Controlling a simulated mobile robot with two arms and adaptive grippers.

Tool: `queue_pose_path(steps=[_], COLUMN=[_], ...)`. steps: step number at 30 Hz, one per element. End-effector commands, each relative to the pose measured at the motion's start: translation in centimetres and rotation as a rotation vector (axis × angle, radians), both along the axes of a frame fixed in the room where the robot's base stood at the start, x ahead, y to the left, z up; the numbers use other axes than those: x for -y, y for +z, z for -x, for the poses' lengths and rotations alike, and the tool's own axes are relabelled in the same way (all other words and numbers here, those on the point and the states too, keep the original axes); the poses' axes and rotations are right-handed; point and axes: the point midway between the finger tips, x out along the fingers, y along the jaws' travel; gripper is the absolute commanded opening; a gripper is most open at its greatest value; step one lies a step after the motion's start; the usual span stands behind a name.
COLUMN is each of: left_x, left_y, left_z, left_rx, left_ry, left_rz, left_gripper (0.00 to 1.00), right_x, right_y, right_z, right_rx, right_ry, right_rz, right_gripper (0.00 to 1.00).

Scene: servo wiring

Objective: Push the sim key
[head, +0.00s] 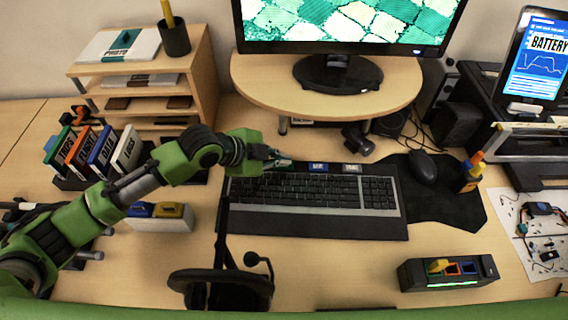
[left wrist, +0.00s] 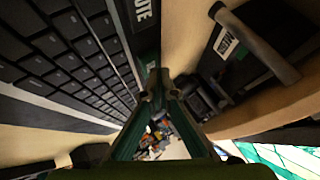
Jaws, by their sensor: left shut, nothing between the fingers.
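A black keyboard (head: 310,190) lies on the desk below the monitor. Along its back edge are a blue labelled key (head: 318,167), whose small lettering may read SIM, and a grey-blue labelled key (head: 351,168) to its right. My left gripper (head: 283,161) is shut and empty at the keyboard's back left, left of the blue key, and covers that end of the row. My right gripper is not in view.
A monitor stand (head: 330,85) rises behind the keyboard. A headset stand (head: 222,278) stands in front left. A mouse (head: 422,166) lies on the black mat to the right. A black switch box (head: 447,272) sits at front right.

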Motion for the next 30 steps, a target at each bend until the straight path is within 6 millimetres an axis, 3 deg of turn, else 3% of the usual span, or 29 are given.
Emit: queue_pose_path(steps=[30], left_x=[-0.02], left_y=[-0.32], left_z=[0.04], left_rx=[-0.002], left_ry=[-0.001], left_rz=[-0.001], left_gripper=[0.0], right_x=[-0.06], right_y=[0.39], right_z=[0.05], right_rx=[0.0], right_ry=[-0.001], right_rz=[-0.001], right_gripper=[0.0])
